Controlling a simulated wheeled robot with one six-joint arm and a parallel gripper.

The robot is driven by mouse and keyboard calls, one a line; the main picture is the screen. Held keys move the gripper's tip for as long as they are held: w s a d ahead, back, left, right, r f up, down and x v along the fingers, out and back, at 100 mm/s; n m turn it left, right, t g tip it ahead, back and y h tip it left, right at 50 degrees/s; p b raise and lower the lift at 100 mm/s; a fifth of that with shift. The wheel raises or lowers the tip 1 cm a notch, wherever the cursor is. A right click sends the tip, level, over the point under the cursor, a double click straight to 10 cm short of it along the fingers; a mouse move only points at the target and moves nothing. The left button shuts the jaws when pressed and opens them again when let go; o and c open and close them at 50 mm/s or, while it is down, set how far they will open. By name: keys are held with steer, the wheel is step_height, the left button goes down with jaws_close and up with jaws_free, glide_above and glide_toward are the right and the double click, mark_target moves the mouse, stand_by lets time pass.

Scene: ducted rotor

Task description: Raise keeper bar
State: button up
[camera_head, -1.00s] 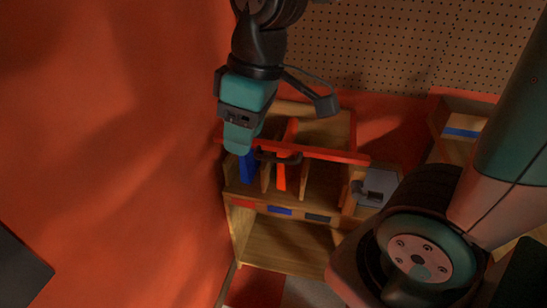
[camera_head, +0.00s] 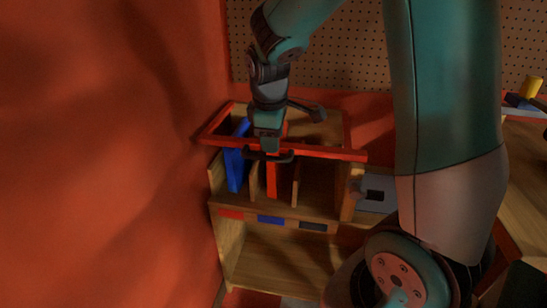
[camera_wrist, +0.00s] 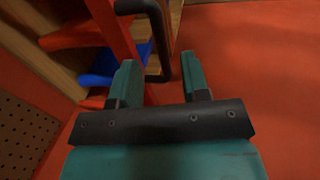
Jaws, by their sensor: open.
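The red keeper bar (camera_head: 325,153) runs across the front of a wooden rack in the head view, and it also shows in the wrist view (camera_wrist: 114,35). Its dark handle (camera_head: 287,156) sticks out near the middle of the bar. My gripper (camera_head: 268,147) is at the handle, in front of the bar, and hides part of both. In the wrist view my gripper (camera_wrist: 159,62) is open, and the bent dark handle (camera_wrist: 160,38) shows between its fingers. I cannot tell whether the fingers touch it.
The wooden rack (camera_head: 218,183) has dividers, a blue panel (camera_head: 235,168) and a red panel (camera_head: 271,182) standing behind the bar. A grey block (camera_head: 374,192) is at the right. A red wall (camera_head: 110,150) stands close on the left, with a pegboard (camera_head: 310,70) behind.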

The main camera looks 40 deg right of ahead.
mark_target(273, 157)
steer(key=f, duration=0.5)
steer(key=shift+w+d+f+b, duration=0.1)
steer(key=shift+w+d+b, duration=0.2)
steer(key=shift+d+b, duration=0.1)
jaws_close()
